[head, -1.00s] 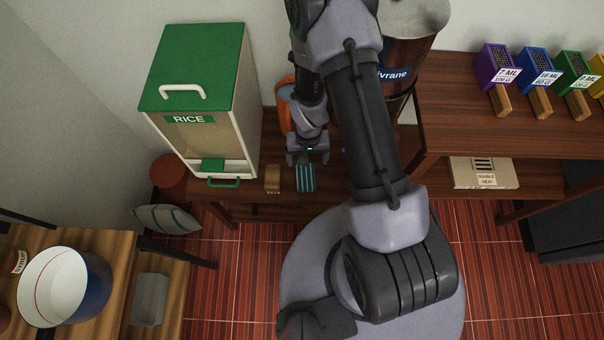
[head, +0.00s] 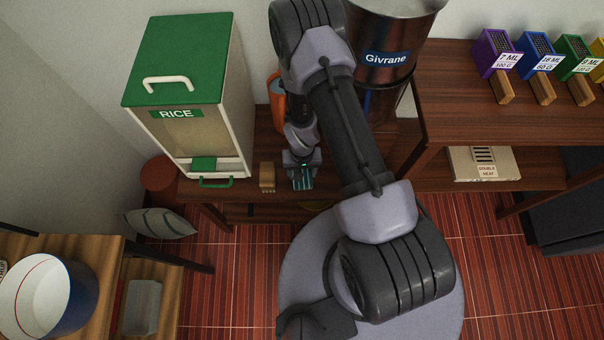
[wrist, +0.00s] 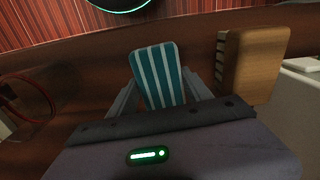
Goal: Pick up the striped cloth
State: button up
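The teal-and-white striped cloth (head: 303,183) lies folded in a small block on the dark wooden bench, below my gripper. In the wrist view the cloth (wrist: 158,76) is upright in the picture, its stripes running lengthwise. My gripper (head: 303,178) is down at the cloth, pointing at the bench. In the wrist view the gripper's two fingers (wrist: 160,85) are apart, one on each side of the cloth's near part. I cannot tell whether they touch it. The gripper body hides the cloth's near end in the wrist view.
A wooden block-like brush (head: 267,177) stands just left of the cloth, close to one finger. Left of it is the green-lidded rice bin (head: 208,120). An orange object (head: 277,100) and the large Givrane container (head: 385,75) stand behind. Floor lies beyond the bench's front edge.

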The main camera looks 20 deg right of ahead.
jog(key=c, duration=0.7)
notch_tip(320, 180, up, 10)
jog(key=p, duration=0.3)
